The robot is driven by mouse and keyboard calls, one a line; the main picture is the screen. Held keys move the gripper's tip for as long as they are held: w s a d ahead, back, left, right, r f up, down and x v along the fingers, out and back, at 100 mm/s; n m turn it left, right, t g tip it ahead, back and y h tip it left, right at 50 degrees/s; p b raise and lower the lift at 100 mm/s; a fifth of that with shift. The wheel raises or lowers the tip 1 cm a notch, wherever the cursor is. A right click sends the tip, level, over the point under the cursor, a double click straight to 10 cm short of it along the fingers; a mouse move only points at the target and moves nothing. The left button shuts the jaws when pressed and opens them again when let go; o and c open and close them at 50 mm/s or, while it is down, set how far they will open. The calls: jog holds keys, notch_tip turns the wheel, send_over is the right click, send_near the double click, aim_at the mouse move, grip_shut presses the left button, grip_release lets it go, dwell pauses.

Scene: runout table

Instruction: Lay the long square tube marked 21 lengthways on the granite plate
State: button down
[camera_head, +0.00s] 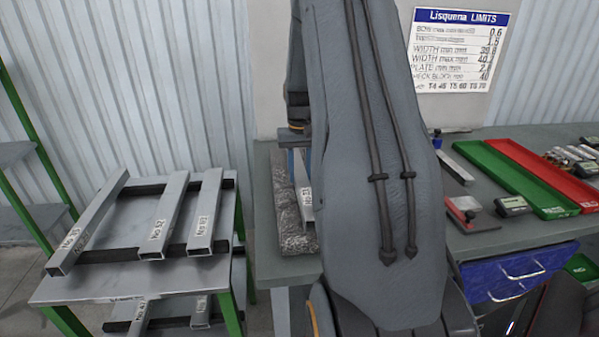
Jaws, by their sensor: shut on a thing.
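A pale square tube (304,192) lies lengthways over the speckled granite plate (285,212), its near end towards me. It has a dark mark near that end, too small to read surely as 21. My gripper (299,152) is shut on this tube near the back of the plate, with blue finger parts beside it. My arm hides the plate's right side and part of the gripper. I cannot tell whether the tube touches the plate or hangs just above it.
Several marked square tubes (166,215) lie on a rack (140,285) at left, with more on a lower shelf. On the bench at right are a green tray (515,178), a red tray (560,180), a red-and-grey block (466,210) and small gauges (513,206). A limits sign (460,50) hangs behind.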

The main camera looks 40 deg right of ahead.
jog(key=c, duration=1.2)
grip_release()
jog(key=shift+r+b, duration=1.2)
jog(key=shift+r, duration=2.75)
